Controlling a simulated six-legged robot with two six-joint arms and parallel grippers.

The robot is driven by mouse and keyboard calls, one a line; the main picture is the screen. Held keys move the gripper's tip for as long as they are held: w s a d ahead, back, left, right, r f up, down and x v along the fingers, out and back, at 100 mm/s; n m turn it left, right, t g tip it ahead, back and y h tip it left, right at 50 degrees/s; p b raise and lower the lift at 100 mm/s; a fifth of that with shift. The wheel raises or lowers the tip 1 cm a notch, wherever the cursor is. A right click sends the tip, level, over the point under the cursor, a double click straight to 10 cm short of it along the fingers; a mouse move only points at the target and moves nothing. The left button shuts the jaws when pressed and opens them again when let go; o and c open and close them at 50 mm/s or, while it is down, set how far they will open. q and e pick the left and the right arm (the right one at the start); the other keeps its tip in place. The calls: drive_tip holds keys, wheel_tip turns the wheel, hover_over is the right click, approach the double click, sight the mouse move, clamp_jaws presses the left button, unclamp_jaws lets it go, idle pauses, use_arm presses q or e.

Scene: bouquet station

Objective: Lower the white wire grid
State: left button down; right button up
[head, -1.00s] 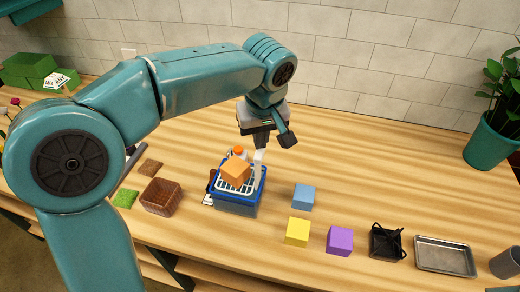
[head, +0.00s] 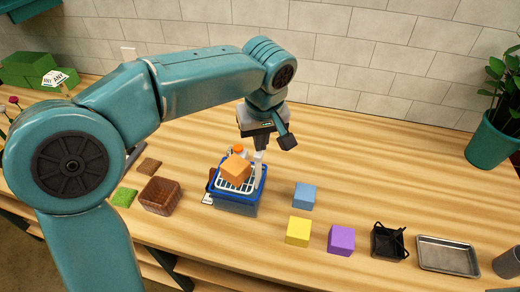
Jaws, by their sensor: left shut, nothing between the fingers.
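The white wire grid (head: 226,184) lies tilted in the top of a blue crate (head: 238,208) at the middle of the wooden table. An orange block (head: 236,169) rests on the grid and hides part of it. A white upright piece (head: 258,172) shows at the grid's right side. My left gripper (head: 260,148) points down just above and behind the crate's right rear part. Its fingers are shut and look empty. Whether the fingertips touch the grid or the white piece I cannot tell. My right gripper is out of view.
A blue block (head: 304,195), a yellow block (head: 298,231) and a purple block (head: 341,240) stand right of the crate. A black basket (head: 388,243) and a metal tray (head: 447,256) are further right. A brown woven basket (head: 161,195) stands left. The table behind the blocks is clear.

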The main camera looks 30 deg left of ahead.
sight(260, 159)
use_arm(q)
drive_tip(key=shift+f+b, duration=1)
drive_tip(key=shift+f, duration=0.35)
drive_tip(key=shift+f+b, duration=1.3)
drive_tip(key=shift+f, duration=0.35)
drive_tip(key=shift+r+p, duration=1.45)
drive_tip(key=shift+r, duration=0.45)
drive_tip(key=shift+f, duration=0.1)
drive_tip(key=shift+s, duration=0.1)
